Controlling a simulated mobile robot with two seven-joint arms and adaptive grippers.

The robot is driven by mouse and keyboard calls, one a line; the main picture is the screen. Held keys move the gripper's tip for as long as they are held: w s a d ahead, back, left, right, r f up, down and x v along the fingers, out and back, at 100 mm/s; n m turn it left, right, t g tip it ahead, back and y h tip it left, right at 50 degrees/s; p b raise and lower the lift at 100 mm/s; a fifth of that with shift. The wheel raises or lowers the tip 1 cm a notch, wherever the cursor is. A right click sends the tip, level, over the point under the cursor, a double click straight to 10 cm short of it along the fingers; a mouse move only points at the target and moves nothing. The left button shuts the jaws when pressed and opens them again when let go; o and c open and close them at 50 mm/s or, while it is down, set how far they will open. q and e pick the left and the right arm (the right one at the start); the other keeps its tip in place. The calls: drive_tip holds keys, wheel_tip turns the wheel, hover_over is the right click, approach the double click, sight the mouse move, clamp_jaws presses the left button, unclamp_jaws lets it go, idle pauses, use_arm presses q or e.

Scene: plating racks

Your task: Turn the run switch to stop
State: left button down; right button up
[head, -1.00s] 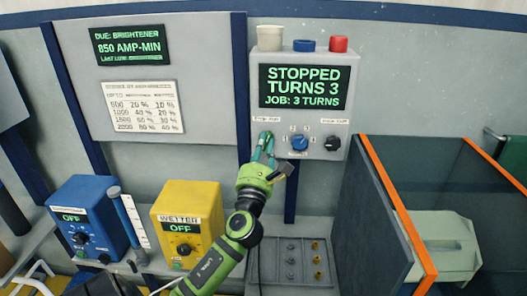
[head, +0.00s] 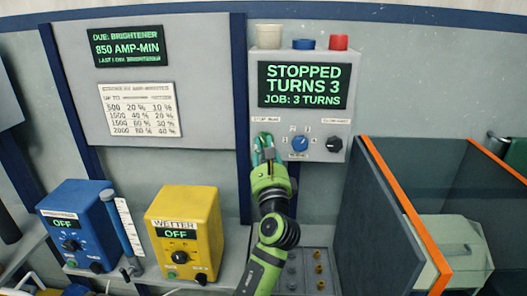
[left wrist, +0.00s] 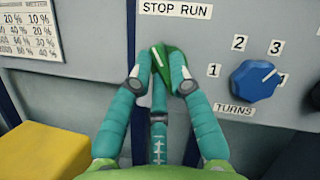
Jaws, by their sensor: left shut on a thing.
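The run switch is a green knob (left wrist: 163,66) under the "STOP RUN" label in the left wrist view. Its white pointer line leans up and slightly left, towards STOP. My left gripper (left wrist: 161,84) is shut on the knob, with a teal finger on each side; these fingers partly hide it. In the head view the left gripper (head: 265,150) reaches up to the lower left of the grey control box (head: 310,118). The box's screen (head: 304,85) reads "STOPPED, TURNS 3, JOB: 3 TURNS". My right gripper is not in view.
A blue turns knob (left wrist: 256,81) sits right of the switch, and a black knob (head: 334,144) is further right. A yellow wetter box (head: 186,230) and a blue box (head: 75,225) stand lower left. An orange-edged tank (head: 402,215) stands at the right.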

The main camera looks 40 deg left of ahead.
use_arm(q)
drive_tip(key=shift+n+g, duration=0.4)
drive_tip(key=shift+n, duration=0.4)
drive_tip(key=c, duration=1.1)
unclamp_jaws()
drive_tip(key=shift+c, duration=0.2)
drive_tip(key=v, duration=1.2)
drive_tip(key=shift+f, duration=0.25)
